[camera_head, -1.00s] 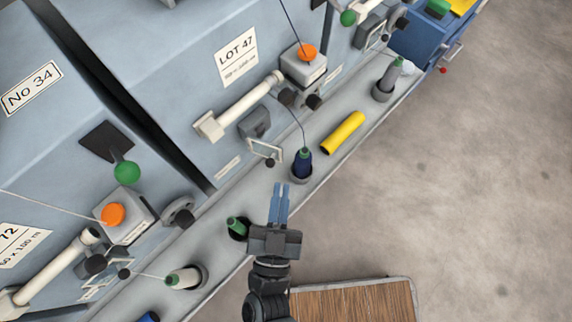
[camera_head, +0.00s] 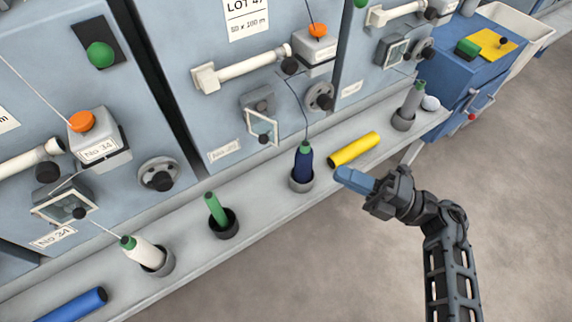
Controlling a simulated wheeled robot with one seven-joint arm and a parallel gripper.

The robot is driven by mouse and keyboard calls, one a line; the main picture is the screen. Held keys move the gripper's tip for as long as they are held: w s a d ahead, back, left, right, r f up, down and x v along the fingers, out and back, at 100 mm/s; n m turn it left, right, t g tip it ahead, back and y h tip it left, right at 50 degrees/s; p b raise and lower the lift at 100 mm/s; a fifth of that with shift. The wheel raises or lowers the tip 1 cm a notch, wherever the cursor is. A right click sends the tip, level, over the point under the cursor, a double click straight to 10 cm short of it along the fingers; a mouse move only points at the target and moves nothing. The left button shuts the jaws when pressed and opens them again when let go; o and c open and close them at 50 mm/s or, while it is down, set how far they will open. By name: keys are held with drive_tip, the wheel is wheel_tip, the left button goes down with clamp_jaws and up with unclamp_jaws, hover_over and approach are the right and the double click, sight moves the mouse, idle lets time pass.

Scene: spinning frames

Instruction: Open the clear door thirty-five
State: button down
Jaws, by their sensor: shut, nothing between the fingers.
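A small clear door (camera_head: 262,127) in a pale frame with a black knob is on the middle blue-grey unit, below the white roller. It stands swung out at an angle from the unit's face. The number plate (camera_head: 224,150) beside it is too small to read. Another clear door (camera_head: 62,205) is on the left unit, above a plate reading No 34. A third clear door (camera_head: 397,51) is on the right unit. My gripper (camera_head: 342,175) is shut and empty, its blue fingers pointing left, right of the navy bobbin and apart from the doors.
Along the grey ledge (camera_head: 270,215) stand a navy bobbin (camera_head: 304,163), a green tube (camera_head: 215,208), a white bobbin (camera_head: 143,252) and a grey bobbin (camera_head: 411,101) in cups. A yellow tube (camera_head: 354,150) lies near my fingers. Open floor (camera_head: 520,180) is at right.

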approach(258, 132)
drive_tip(key=a+r, duration=0.1)
drive_tip(key=s+a+r, duration=0.1)
drive_tip(key=a+r, duration=0.1)
drive_tip(key=shift+s+a+r, duration=0.15)
drive_tip(key=shift+s+a, duration=0.1)
drive_tip(key=shift+a, duration=0.15)
drive_tip(key=shift+s+a+m+t+h+p, duration=0.6)
drive_tip(key=shift+s+a+m+t+p, duration=0.15)
drive_tip(key=shift+a+t+p, duration=0.25)
